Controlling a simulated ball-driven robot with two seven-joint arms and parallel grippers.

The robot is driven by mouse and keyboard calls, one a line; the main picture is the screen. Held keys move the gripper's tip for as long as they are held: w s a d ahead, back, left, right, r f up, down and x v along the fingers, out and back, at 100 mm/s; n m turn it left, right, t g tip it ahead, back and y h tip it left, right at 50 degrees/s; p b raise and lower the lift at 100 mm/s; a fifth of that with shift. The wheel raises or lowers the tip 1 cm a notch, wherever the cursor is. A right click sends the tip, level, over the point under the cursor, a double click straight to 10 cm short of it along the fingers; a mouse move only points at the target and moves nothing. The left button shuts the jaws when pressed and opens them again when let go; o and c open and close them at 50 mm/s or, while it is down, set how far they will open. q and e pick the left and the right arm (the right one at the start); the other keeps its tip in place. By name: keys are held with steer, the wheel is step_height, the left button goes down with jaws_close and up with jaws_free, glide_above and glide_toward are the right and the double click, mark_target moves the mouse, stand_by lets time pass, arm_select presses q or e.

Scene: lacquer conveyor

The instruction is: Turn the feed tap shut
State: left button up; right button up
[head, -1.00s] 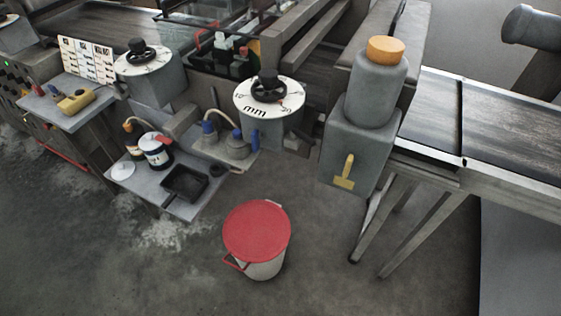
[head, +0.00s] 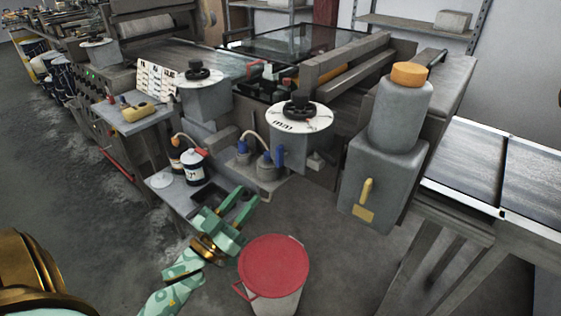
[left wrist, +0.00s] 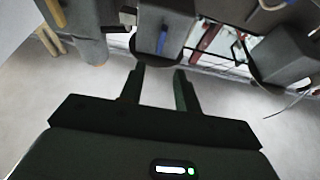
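A grey bottle with an orange cap (head: 409,75) sits on the tank. My green left gripper (head: 246,202) is left of the lever and well apart from it, near the low shelf. In the left wrist view, the yellow lever (left wrist: 55,13) is at top left and the left gripper (left wrist: 160,77) is open and empty, with a clear gap between its fingers. My right gripper is not in view.
A bucket with a red lid (head: 273,264) stands on the floor right of my left gripper. A low shelf (head: 165,187) holds cans and a black tray. A dial box (head: 299,118) is left of the tank. A conveyor (head: 470,170) is at right.

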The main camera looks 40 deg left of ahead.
mark_target(277, 158)
arm_select(q)
steer(key=x, duration=1.2)
steer(key=shift+w+a+b, duration=0.1)
steer(key=shift+w+b, duration=0.15)
steer(key=shift+b, duration=0.15)
jaws_close()
